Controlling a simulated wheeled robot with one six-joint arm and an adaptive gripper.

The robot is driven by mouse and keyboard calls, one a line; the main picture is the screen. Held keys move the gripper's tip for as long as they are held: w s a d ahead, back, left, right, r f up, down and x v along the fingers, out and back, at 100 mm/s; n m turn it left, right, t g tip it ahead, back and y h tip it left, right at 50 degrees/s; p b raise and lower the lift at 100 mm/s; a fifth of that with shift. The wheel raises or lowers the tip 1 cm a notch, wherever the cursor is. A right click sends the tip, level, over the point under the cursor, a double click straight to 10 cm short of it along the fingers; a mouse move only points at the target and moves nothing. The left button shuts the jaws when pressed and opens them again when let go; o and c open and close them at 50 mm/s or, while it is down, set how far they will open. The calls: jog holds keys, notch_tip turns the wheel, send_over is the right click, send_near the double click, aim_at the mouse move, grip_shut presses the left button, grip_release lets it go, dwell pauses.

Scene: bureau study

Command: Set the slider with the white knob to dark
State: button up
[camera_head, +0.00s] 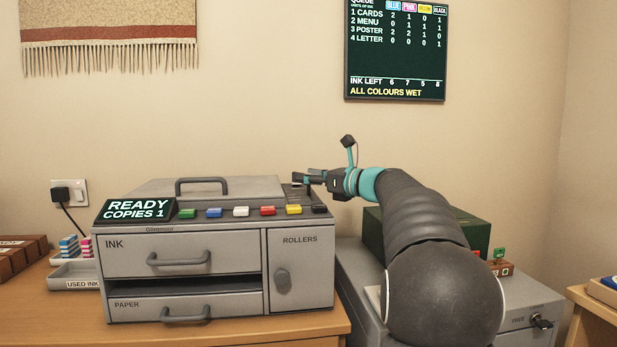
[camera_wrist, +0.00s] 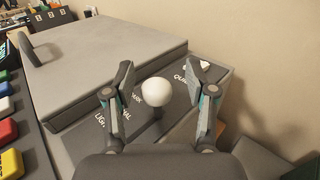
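The white knob (camera_wrist: 161,93) is a round ball in the middle of the wrist view, on the dark panel (camera_wrist: 178,122) at the printer's right end. Printed words beside it read LIGHT, a partly hidden middle word and DARK; DARK is closest to the knob in the picture. The knob covers part of its track, so I cannot tell its exact setting. My gripper (camera_wrist: 160,80) is open, one finger on each side of the knob, with gaps showing. In the head view my gripper (camera_head: 309,179) is over the printer's right rear corner, and the knob cannot be made out.
The grey printer (camera_head: 220,250) has a raised lid (camera_head: 230,190) beside my gripper. Several coloured buttons (camera_head: 241,212) line its front edge. Another white piece (camera_wrist: 203,65) sits near lettering beginning QU. A dark green box (camera_head: 465,228) stands right, behind my arm. The wall is behind.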

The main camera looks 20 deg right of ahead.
jog(key=v, duration=1.2)
dwell(0.4)
